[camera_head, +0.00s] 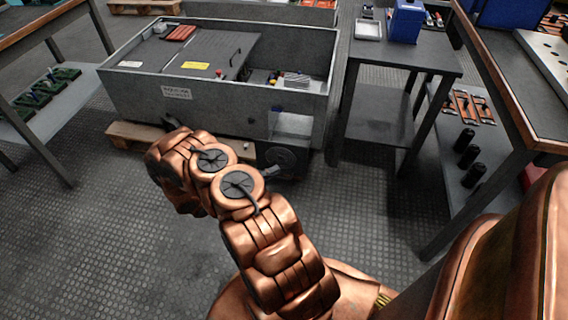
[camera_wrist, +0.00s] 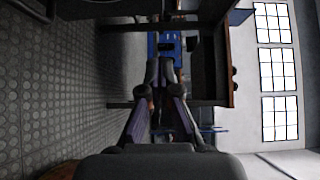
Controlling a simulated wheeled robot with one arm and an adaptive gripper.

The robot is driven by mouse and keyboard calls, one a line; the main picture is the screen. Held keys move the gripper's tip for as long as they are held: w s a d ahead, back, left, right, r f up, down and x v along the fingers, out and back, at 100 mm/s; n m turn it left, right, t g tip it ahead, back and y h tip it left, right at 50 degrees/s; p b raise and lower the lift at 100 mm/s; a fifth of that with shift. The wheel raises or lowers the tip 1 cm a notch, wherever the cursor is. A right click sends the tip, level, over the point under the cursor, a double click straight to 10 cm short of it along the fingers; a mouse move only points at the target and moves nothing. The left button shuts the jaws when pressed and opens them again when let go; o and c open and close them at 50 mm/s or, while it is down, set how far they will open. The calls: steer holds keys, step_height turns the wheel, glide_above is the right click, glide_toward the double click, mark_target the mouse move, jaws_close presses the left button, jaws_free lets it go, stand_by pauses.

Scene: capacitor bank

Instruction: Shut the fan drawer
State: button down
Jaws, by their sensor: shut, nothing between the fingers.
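The fan drawer (camera_head: 281,158) is at the lower right of the grey capacitor bank cabinet (camera_head: 215,108) in the head view. It stands out from the cabinet front, and a round fan shape shows on its dark front face. My gripper (camera_wrist: 161,72) shows in the wrist view with its two fingers together and nothing between them. The drawer is not clearly seen in the wrist view.
A dark side table (camera_head: 400,60) with a blue bin (camera_head: 406,20) stands right of the cabinet. A workbench (camera_head: 515,85) is at the far right, with a lower shelf of parts. Another bench (camera_head: 30,22) stands left. The textured floor before the cabinet is clear.

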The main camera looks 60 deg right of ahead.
steer(key=b, duration=0.3)
glide_toward(305, 148)
steer(key=s+d, duration=0.1)
steer(key=s, duration=0.3)
steer(key=d, duration=0.2)
steer(key=w+d+b, duration=0.1)
steer(key=d, duration=0.1)
steer(key=shift+w+d+f, duration=0.15)
steer(key=shift+d, duration=0.05)
steer(key=shift+w+d, duration=0.1)
